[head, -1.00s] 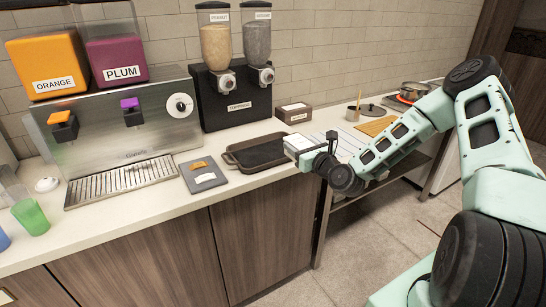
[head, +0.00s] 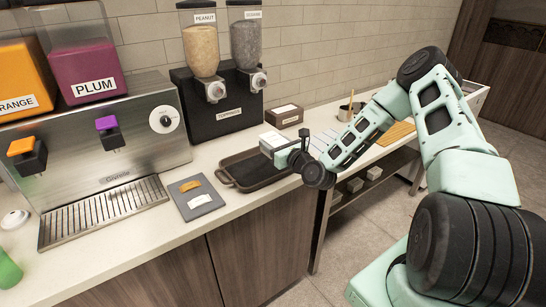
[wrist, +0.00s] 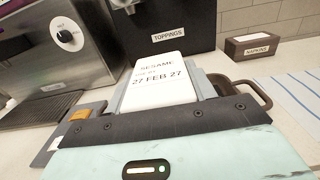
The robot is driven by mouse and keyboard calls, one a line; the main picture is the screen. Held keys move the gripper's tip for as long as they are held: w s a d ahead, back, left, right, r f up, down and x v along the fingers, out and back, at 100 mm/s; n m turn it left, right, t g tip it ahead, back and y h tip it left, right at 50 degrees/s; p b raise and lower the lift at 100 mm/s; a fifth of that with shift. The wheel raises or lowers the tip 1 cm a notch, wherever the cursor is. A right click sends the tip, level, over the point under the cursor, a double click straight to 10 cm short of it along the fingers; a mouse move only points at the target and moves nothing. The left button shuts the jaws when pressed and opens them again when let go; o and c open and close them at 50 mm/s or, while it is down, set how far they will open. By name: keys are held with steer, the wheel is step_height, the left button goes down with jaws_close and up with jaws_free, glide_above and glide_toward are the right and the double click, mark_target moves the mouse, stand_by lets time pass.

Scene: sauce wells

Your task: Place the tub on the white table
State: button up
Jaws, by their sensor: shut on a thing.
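My gripper (head: 290,150) is shut on a white tub (head: 275,142). In the wrist view the tub (wrist: 155,82) shows a lid label reading SESAME and 27 FEB 27. In the head view the tub appears over or in front of the right part of a dark tray on the counter; whether it touches the tray is unclear. The fingertips are partly hidden by the tub and wrist. A pale table (head: 378,154) with open shelving below stands to the right of the counter, partly hidden behind my forearm.
A dark handled tray (head: 233,183) lies on the counter beside a grey slab (head: 196,197). The toppings dispenser (head: 218,115) and a napkin box (head: 284,116) stand behind. A wooden board (head: 396,132) and a striped cloth lie on the right-hand table.

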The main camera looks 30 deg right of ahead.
step_height(320, 180, down, 5)
steer(key=shift+r+p, duration=0.15)
steer(key=shift+p, duration=0.4)
steer(key=shift+f+b, duration=0.55)
steer(key=shift+f, duration=0.2)
steer(key=shift+r, duration=0.1)
steer(key=o, duration=1.2)
